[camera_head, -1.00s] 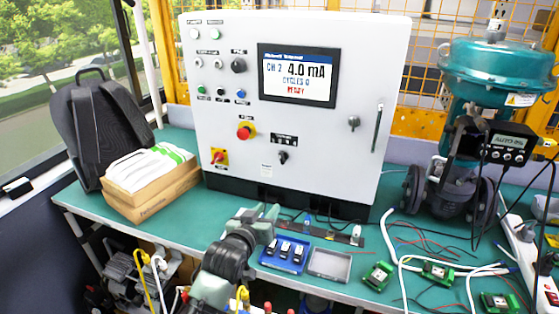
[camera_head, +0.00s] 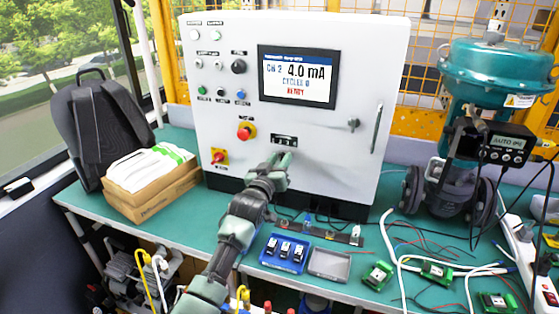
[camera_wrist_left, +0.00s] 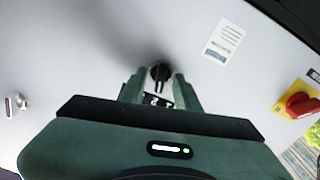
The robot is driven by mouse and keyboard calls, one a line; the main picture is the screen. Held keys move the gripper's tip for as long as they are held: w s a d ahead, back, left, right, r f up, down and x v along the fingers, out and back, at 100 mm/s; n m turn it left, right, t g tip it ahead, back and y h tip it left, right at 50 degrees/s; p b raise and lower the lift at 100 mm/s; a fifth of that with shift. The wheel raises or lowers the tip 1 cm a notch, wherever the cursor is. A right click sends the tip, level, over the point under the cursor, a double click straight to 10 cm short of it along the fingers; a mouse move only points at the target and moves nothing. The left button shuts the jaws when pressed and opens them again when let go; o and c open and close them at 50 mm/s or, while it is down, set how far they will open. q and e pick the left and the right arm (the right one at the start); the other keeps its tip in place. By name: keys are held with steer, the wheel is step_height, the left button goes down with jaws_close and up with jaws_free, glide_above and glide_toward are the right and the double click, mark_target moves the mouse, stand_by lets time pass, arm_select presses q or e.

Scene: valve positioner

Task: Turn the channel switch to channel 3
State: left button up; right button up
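The channel switch is a small black knob, seen in the left wrist view (camera_wrist_left: 160,70) on the grey cabinet front. In the head view my gripper hides it, below the dark label plate (camera_head: 284,141). My left gripper (camera_head: 281,160) is at the cabinet front. In the left wrist view its two fingers (camera_wrist_left: 160,88) are apart, one on each side of the knob's line; I cannot tell whether they touch it. The display (camera_head: 297,76) reads CH 2, 4.0 mA, cycles 0, and a red word like READY. My right gripper is not in view.
A red mushroom button (camera_head: 244,133) and a red-yellow rotary switch (camera_head: 219,156) are left of my gripper. A blue tray (camera_head: 284,253) and a grey tray (camera_head: 329,264) lie on the green bench (camera_head: 185,230). The teal valve actuator (camera_head: 500,70) stands at right.

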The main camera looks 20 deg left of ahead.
arm_select(q)
jaws_close()
steer(key=shift+m+p, duration=0.55)
steer(key=shift+m, duration=2.25)
steer(key=shift+d, duration=0.1)
jaws_free()
